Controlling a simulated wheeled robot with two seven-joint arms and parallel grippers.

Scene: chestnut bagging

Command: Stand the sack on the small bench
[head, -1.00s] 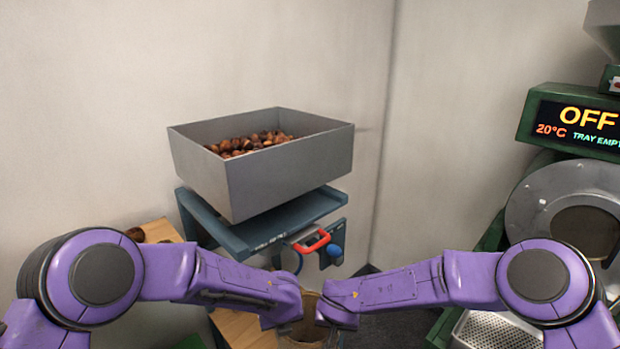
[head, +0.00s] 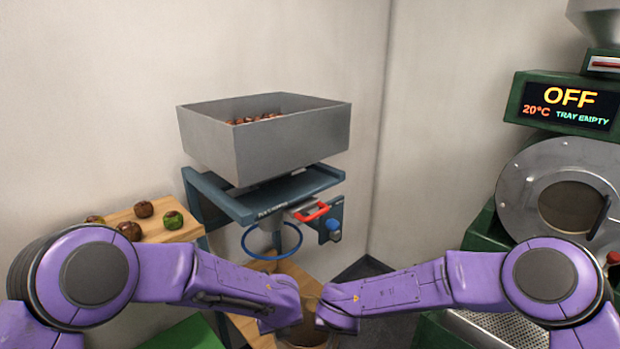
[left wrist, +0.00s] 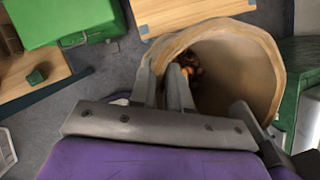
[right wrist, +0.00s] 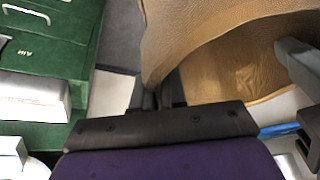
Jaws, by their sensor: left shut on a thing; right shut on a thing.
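The tan sack (head: 306,336) hangs between my two grippers, low in the head view and partly hidden by my wrists. Its round mouth is open in the left wrist view (left wrist: 245,75), with some chestnuts (left wrist: 190,65) inside. My left gripper (left wrist: 172,85) is shut on the sack's rim. My right gripper (right wrist: 158,98) is shut on the opposite side of the rim. A low wooden top, which looks like the small bench (head: 285,268), lies below the blue ring, behind the sack. The sack's bottom is hidden, so I cannot tell whether it touches anything.
A grey bin (head: 290,140) of chestnuts sits on a blue stand (head: 250,208) with a red handle (head: 313,214) and blue ring (head: 271,255). A wooden board (head: 180,231) with several chestnuts is at left. The green roaster (head: 530,100) is at right, reading OFF.

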